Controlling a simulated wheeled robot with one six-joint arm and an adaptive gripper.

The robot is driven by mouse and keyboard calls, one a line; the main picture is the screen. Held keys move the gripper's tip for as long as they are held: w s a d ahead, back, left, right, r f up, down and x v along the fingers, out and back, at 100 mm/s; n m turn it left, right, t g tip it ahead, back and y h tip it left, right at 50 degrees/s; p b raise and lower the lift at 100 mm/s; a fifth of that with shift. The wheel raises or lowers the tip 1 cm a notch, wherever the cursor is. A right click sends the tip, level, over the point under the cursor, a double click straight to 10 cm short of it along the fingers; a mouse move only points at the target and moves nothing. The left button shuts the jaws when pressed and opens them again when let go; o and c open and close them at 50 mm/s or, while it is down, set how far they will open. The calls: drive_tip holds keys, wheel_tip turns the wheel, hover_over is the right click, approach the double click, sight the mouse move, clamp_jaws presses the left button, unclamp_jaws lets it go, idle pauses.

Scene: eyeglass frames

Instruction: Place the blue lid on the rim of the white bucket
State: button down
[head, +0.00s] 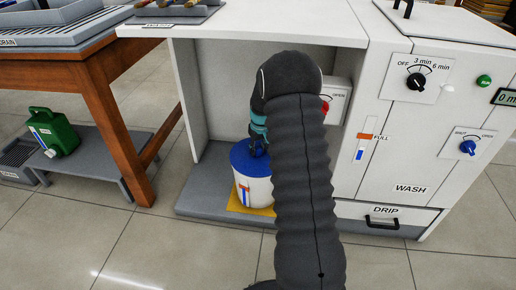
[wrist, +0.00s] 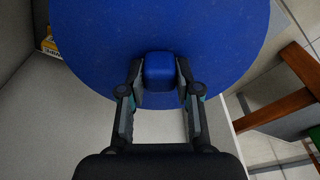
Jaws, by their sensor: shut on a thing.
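The blue lid (head: 240,160) is a round disc with a block-shaped knob in its middle. In the head view it shows over the top of the white bucket (head: 254,192), and it looks close to level. I cannot tell whether it touches the rim all round. My gripper (head: 259,148) is shut on the lid's knob. In the wrist view the fingers of my gripper (wrist: 159,82) press the knob (wrist: 160,70) from both sides, and the lid (wrist: 90,35) fills the upper part. The bucket is not clearly visible there. My arm hides the bucket's right side in the head view.
The bucket stands on a yellow patch (head: 236,205) on the grey floor of an open white cabinet (head: 190,85). Cabinet walls are close on the left and right. A wash unit (head: 410,188) stands at right. A wooden table (head: 100,90) and green jerrycan (head: 54,132) are at left.

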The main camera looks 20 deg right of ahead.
drive_tip(key=shift+f, duration=0.25)
idle(0.3)
drive_tip(key=c, duration=0.7)
unclamp_jaws()
drive_tip(key=r, duration=0.4)
drive_tip(key=s+r, duration=0.1)
drive_tip(key=r, duration=0.7)
drive_tip(key=shift+s, duration=0.4)
